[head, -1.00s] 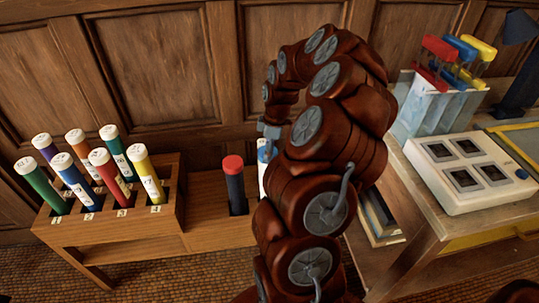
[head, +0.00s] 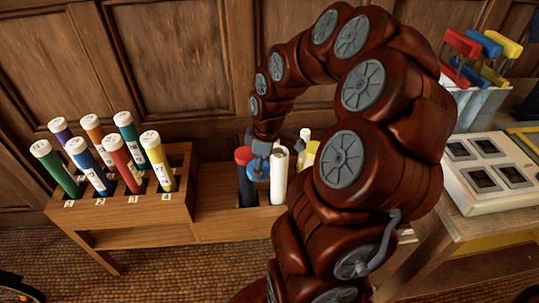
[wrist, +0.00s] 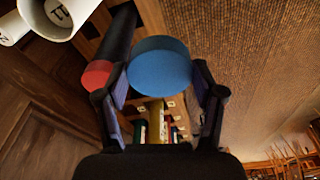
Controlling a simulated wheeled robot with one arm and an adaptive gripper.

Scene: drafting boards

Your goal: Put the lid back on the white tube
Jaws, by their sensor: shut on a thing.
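The white tube (head: 279,178) stands upright in the low wooden holder in the head view, right beside my gripper. Its top looks uncapped. My gripper (wrist: 160,90) is shut on a round blue lid (wrist: 160,66), which sits between the two fingers in the wrist view.
A dark tube with a red cap (wrist: 97,75) stands close beside the lid. More tubes behind the white one are partly hidden by my arm. A wooden rack (head: 120,205) of several white-capped coloured tubes stands at left. A desk with a white box (head: 490,175) is at right.

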